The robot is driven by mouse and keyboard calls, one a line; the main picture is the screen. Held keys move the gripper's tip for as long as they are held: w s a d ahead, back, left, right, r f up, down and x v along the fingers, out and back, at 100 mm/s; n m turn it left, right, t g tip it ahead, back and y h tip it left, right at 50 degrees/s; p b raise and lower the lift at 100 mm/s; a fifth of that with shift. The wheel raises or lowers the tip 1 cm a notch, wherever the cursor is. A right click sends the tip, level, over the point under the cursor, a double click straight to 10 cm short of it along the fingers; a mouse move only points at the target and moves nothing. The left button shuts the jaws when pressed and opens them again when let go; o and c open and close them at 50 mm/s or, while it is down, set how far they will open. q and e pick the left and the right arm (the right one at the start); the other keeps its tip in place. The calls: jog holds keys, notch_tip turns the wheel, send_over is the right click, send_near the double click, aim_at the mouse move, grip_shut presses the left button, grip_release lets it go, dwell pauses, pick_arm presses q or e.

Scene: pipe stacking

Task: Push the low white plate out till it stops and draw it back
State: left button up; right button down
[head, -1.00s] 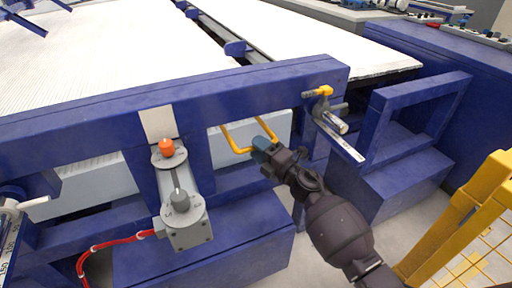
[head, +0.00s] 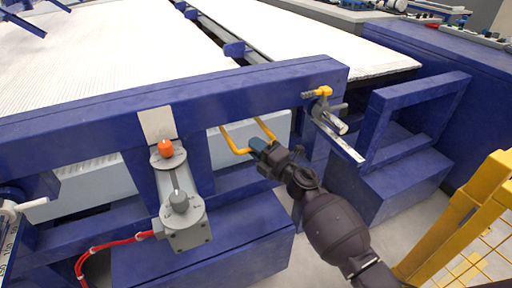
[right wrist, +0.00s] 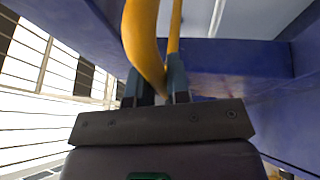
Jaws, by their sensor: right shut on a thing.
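The low white plate (head: 274,132) stands upright under the blue front beam of the machine in the head view, partly hidden by the beam and by my gripper. A yellow bar handle (head: 231,141) sits in front of it. My right gripper (head: 258,146) is shut on the handle near its lower corner. In the right wrist view the yellow handle (right wrist: 142,45) runs down between the two fingers of my right gripper (right wrist: 160,90). Where the handle joins the plate is hidden. My left gripper does not show.
A blue beam (head: 100,118) crosses above the plate. A grey cylinder unit with an orange knob (head: 167,148) stands to the left, with a red hose (head: 110,244). A yellow guard (head: 462,215) stands at the right.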

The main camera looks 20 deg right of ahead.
jog(key=shift+s, duration=0.3)
pick_arm(q)
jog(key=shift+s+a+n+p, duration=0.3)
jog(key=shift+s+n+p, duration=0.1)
jog(key=shift+p, duration=0.75)
pick_arm(e)
jog(key=s, duration=0.8)
jog(key=shift+s+f, duration=0.15)
jog(key=shift+f, duration=0.05)
jog(key=shift+d, duration=0.1)
jog(key=c, duration=1.5)
grip_release()
jog(key=shift+c, duration=0.2)
jog(key=o, duration=0.4)
jog(key=shift+s+r, duration=0.15)
jog(key=shift+s, duration=0.05)
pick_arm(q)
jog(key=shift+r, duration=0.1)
pick_arm(e)
jog(key=shift+o, duration=0.2)
jog(key=shift+w, duration=0.1)
jog(key=shift+d, duration=0.1)
